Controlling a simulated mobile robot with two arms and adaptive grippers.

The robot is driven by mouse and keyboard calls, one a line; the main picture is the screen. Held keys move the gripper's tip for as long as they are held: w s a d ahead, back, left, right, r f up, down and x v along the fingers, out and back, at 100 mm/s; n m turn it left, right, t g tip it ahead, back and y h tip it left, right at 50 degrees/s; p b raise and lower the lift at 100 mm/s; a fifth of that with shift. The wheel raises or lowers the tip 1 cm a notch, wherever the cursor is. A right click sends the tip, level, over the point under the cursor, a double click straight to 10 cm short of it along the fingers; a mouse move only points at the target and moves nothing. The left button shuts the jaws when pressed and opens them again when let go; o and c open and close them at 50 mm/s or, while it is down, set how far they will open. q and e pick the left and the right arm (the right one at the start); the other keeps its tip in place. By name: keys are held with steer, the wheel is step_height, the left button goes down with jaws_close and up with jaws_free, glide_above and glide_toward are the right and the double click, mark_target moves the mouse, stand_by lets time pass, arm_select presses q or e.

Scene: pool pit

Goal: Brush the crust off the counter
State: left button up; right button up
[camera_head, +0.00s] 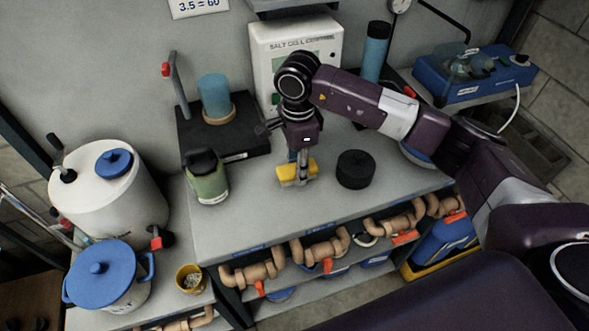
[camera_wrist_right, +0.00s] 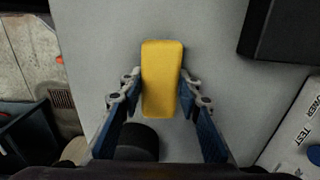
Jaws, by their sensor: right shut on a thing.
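My right gripper (camera_head: 297,176) reaches down over the middle of the grey counter (camera_head: 250,225). Its two fingers are shut on the sides of a yellow block-shaped brush (camera_head: 286,171). In the right wrist view the brush (camera_wrist_right: 161,60) sits between the fingertips (camera_wrist_right: 162,84), its plain yellow top facing the camera. Its underside and any bristles are hidden. The brush is low over the counter; I cannot tell whether it touches. I make out no crust on the counter in either view. My left gripper is not in view.
A black round lid-like thing (camera_head: 356,169) stands just right of the brush, a green bottle (camera_head: 206,178) to its left. Behind are a black stand (camera_head: 220,143) and a white control box (camera_head: 279,70). The counter's front strip is clear. A yellow cup (camera_head: 190,279) stands lower left.

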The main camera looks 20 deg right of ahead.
steer(key=shift+d, duration=0.45)
steer(key=shift+d+r+p, duration=0.2)
steer(key=shift+r+p, duration=0.05)
steer(key=shift+r, duration=0.4)
steer(key=shift+d+r+p, duration=0.2)
steer(key=shift+r, duration=0.4)
steer(key=shift+a+r+p, duration=0.2)
steer(key=shift+r+p, duration=0.05)
steer(key=shift+r, duration=0.3)
steer(key=shift+a+r+p, duration=0.15)
steer(key=shift+r+p, duration=0.1)
steer(key=shift+r, duration=0.65)
step_height(320, 180, up, 2)
steer(key=shift+d+r+p, duration=0.1)
steer(key=shift+d+p, duration=0.05)
steer(key=shift+p, duration=0.55)
steer(key=shift+r, duration=0.3)
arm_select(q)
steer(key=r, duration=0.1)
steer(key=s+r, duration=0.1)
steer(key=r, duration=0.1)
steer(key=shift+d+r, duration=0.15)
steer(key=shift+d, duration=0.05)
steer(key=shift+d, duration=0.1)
